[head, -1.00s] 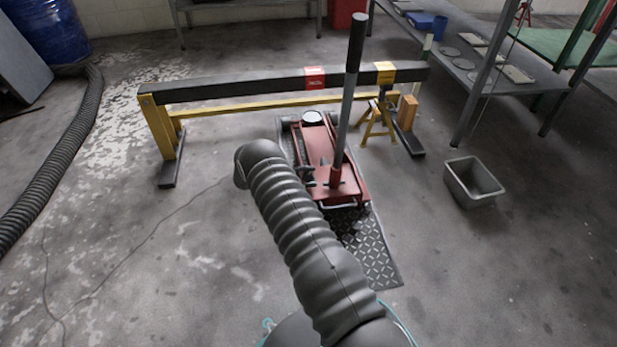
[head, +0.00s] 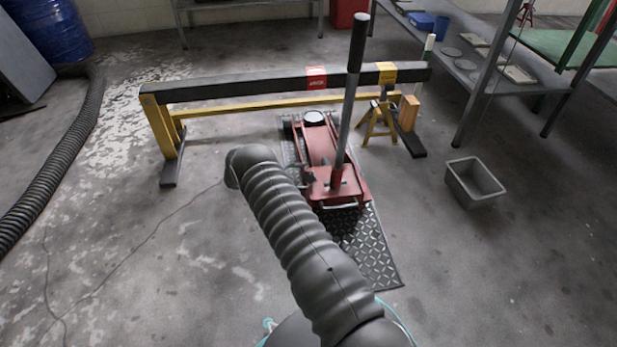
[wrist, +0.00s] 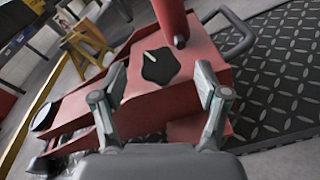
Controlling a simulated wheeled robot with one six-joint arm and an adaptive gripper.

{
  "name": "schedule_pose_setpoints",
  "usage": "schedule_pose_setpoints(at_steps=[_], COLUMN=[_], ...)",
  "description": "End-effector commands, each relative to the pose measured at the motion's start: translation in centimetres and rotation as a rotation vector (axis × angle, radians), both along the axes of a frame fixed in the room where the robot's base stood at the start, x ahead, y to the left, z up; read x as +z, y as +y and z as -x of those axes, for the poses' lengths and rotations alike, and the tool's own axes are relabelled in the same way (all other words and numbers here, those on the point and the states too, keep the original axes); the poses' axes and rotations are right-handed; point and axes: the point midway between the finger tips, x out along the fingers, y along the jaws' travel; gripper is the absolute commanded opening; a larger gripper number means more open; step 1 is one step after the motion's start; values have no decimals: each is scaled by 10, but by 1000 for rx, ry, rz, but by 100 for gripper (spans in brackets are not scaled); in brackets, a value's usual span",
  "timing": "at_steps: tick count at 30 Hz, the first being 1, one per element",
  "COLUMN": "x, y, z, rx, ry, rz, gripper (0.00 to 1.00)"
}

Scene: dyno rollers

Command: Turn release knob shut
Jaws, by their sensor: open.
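The release knob (wrist: 160,66) is a black lobed knob with a pale pointer line, on the red top of the floor jack (head: 322,165). In the wrist view it lies beyond and between my fingertips. My gripper (wrist: 160,85) is open and empty, its two fingers spread to either side of the knob and apart from it. In the head view my arm hides the gripper. The jack's handle (head: 350,100) is grey with a black grip and rises from a red socket beside the knob.
The jack stands on a black diamond-plate mat (head: 372,258). A yellow stand with a black beam (head: 220,90) spans behind it. A yellow jack stand (head: 380,122) and a grey bin (head: 474,182) are to the right.

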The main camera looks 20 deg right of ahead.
Motion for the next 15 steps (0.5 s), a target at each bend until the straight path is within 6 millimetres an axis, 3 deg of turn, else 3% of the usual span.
schedule_pose_setpoints(at_steps=[9,15], x=[8,12], y=[58,77], z=[-17,-22], rx=[1,-1], ry=[-1,-1], rz=[1,1], gripper=[74,74])
